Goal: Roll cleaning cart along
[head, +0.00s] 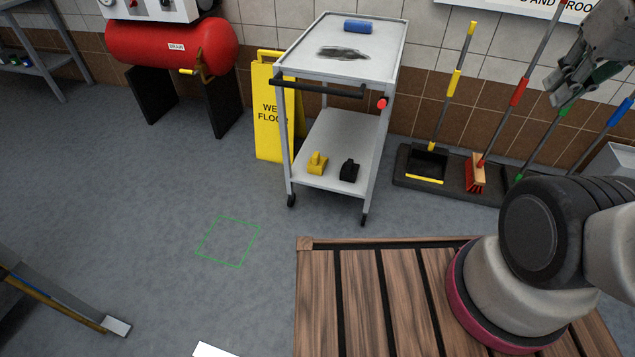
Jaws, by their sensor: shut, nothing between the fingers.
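The cleaning cart (345,66) is a grey two-shelf trolley on casters, standing by the tiled wall in the upper middle of the head view. Its black push handle (318,88) runs along the near side of the top. A blue roll and a dark smudge or rag lie on the top shelf; a yellow and a black item are on the lower shelf. My gripper (562,94) is at the upper right, raised, shut and empty, well apart from the cart.
A green square outline (228,240) marks the floor left of the cart. A yellow wet floor sign (268,115) stands behind the cart's left side. A red compressor tank (175,50) is at left, a broom rack (408,170) at right. Open floor lies at left front.

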